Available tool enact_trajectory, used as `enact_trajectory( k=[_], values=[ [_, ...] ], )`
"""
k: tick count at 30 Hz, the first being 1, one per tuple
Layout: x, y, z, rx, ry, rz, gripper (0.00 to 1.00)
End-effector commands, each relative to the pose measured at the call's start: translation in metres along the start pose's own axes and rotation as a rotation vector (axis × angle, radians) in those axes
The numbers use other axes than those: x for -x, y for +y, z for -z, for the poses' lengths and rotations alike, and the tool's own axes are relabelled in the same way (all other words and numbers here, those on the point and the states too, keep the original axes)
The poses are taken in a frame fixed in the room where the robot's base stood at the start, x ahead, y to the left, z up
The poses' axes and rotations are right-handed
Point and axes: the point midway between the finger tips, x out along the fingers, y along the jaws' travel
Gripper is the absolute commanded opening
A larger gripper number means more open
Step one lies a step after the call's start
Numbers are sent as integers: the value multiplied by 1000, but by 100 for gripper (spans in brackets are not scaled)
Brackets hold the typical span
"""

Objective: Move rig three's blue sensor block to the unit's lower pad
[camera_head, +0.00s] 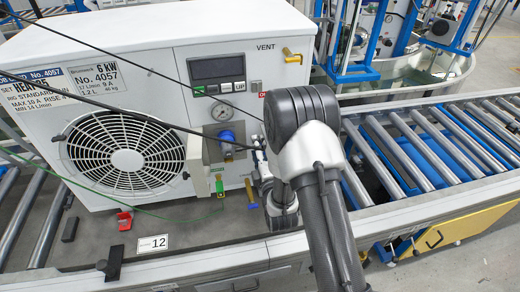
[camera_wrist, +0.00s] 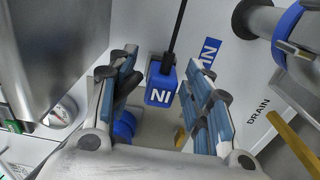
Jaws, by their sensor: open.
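In the wrist view, a blue sensor block (camera_wrist: 161,82) with white "IN" lettering, upside down there, hangs on a black cable. My gripper (camera_wrist: 160,88) is open, with one finger on each side of the block and visible gaps to both. A blue "IN" label (camera_wrist: 209,52) is on the pale panel behind it. In the head view, my gripper (camera_head: 263,165) is in front of the right part of the white unit (camera_head: 140,40), partly hidden by my wrist. The block cannot be made out clearly there. I cannot tell which surface is the lower pad.
A gauge (camera_head: 221,112) and blue fitting (camera_head: 226,136) are on the unit's front. Thin cables cross the front. A roller conveyor (camera_head: 430,145) runs right.

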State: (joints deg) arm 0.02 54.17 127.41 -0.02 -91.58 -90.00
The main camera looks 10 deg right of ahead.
Motion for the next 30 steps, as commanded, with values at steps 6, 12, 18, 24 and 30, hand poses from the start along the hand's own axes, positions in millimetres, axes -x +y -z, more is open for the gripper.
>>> enact_trajectory(
  k=[6, 12, 18, 24, 30],
  values=[
    [1, 0, 0, 0, 0, 1, 46],
    [26, -1, 0, 0, 0, 5, 46],
    [58, -1, 0, 0, 0, 3, 46],
    [74, 0, 0, 0, 0, 0, 46],
    [75, 0, 0, 0, 0, 0, 46]
  ],
)
